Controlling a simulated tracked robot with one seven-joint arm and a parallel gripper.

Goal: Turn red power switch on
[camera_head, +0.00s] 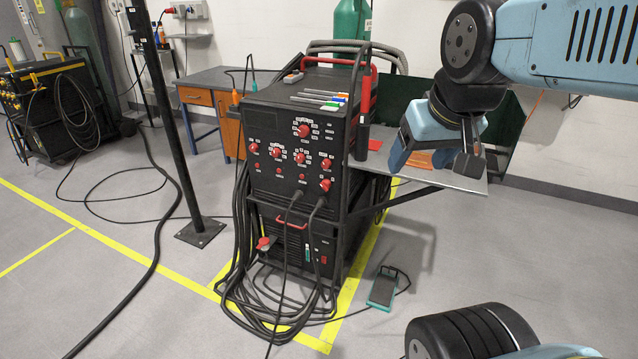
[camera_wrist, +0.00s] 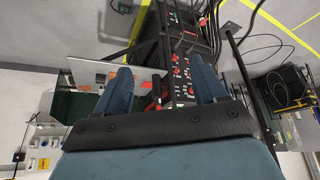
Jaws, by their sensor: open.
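A black welding machine (camera_head: 290,150) stands at the centre of the head view, its front panel carrying several red knobs (camera_head: 300,158). On its lower unit are a red rotary switch (camera_head: 264,243) at left and a small red switch (camera_head: 324,259) at right; I cannot tell which is the power switch, or its state. My gripper (camera_head: 425,158) is open and empty, to the right of the panel and apart from it, in front of the side shelf. The wrist view shows the machine (camera_wrist: 182,60) upside down beyond my open fingers (camera_wrist: 162,88).
The side shelf (camera_head: 462,181) juts out right of the machine. Cables (camera_head: 285,318) coil on the floor before it, near a foot pedal (camera_head: 383,288). A dark post (camera_head: 165,110) stands left of it.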

